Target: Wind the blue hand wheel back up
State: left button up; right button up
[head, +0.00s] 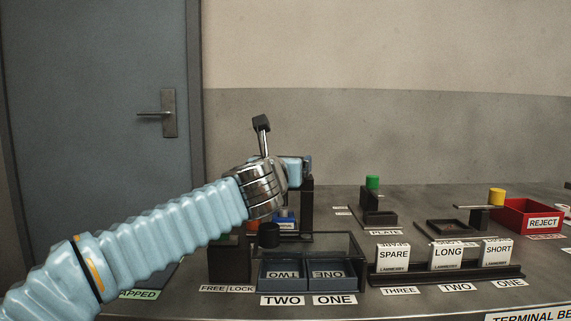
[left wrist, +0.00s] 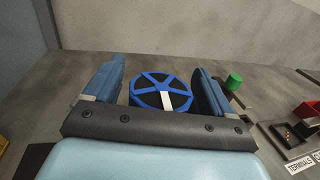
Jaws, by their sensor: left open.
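The blue hand wheel (left wrist: 150,80) shows in the left wrist view, with a blue rim, blue spokes, dark gaps and one pale spoke pointing toward the camera. My left gripper (left wrist: 160,75) is open, with one finger on each side of the wheel. I cannot tell whether the fingers touch the rim. In the head view my left gripper (head: 300,170) is at the dark upright stand, and the wheel cannot be made out there behind my wrist. My right gripper is in neither view.
A dark frame holds two bins (head: 283,284) labelled TWO and ONE in front of the stand. A rack (head: 440,277) with SPARE, LONG and SHORT cards, a green-topped fixture (head: 372,183), a yellow knob (head: 496,197) and a red REJECT box (head: 520,210) stand to the right.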

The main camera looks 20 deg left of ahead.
pick_arm(q)
jog(key=s, duration=1.3)
jog(key=shift+s+d+b, duration=0.3)
jog(key=shift+s+d, duration=0.05)
jog(key=shift+s, duration=0.05)
